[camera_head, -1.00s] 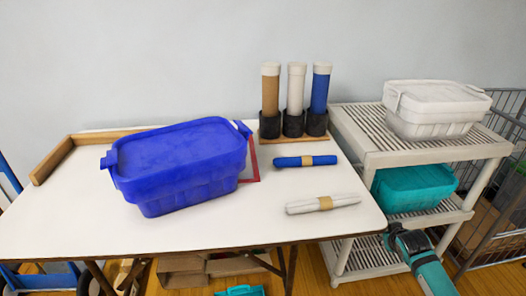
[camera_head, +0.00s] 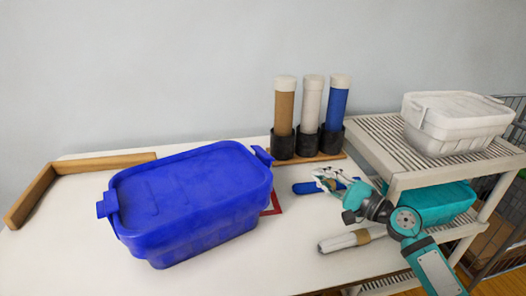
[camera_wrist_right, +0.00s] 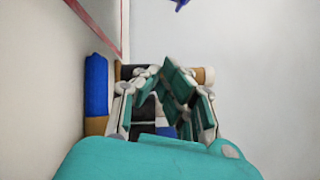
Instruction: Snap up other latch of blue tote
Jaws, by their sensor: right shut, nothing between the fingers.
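The blue tote (camera_head: 190,205) stands on the white table with its blue lid on. One latch (camera_head: 107,204) sticks out at its left end. The other latch (camera_head: 263,156) shows at its right end, angled outward; I cannot tell exactly how either is seated. My right gripper (camera_head: 320,177) is shut and empty, above the table to the right of the tote and apart from it. It partly covers the blue roll. The right wrist view shows its fingers (camera_wrist_right: 168,88) and a small blue piece (camera_wrist_right: 180,4) at the top edge, perhaps the tote's latch. My left gripper is out of view.
A holder with brown, white and blue tubes (camera_head: 311,105) stands behind my right gripper. The blue roll (camera_head: 305,188) and a white roll (camera_head: 345,241) lie near it. A wooden angle (camera_head: 75,172) lies at back left. A shelf right holds a white tote (camera_head: 455,125) and teal tote (camera_head: 440,203).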

